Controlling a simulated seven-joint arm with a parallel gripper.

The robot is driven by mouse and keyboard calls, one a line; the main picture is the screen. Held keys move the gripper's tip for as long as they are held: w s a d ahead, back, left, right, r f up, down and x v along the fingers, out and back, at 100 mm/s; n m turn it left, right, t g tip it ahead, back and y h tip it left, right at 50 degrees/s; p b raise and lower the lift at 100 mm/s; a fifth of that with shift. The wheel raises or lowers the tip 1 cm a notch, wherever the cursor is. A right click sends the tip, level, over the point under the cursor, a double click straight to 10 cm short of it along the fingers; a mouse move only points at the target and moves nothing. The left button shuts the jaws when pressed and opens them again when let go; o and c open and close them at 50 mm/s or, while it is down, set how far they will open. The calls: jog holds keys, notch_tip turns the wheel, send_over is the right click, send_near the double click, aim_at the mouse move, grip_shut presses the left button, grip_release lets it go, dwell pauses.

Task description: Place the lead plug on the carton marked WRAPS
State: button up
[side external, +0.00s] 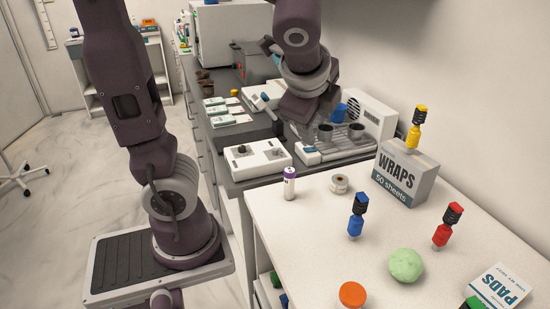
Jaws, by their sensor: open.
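The carton marked WRAPS (404,180) stands on the white table by the wall, with "50 sheets" on its front. A yellow plug (414,140) with a black ribbed middle appears to stand upright on its top. A similar blue plug (356,224) and a red plug (443,235) stand on the table in front. Which one is the lead plug I cannot tell. My gripper (316,128) is open, over the grey counter to the left of the carton, apart from it and the plugs. Its fingers are hard to make out against the equipment behind.
A white-and-purple cylinder (289,184) and a tape roll (339,183) stand near the table's back left. The table's left middle is clear.

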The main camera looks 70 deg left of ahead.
jog(key=s+d+f+n+h, duration=0.1)
jog(key=s+d+n+h, duration=0.4)
jog(key=s+d+n, duration=0.3)
jog(key=s+n, duration=0.3)
jog(key=s, duration=0.1)
jog(key=shift+s+d+t, duration=0.15)
jog(key=shift+s+t, duration=0.15)
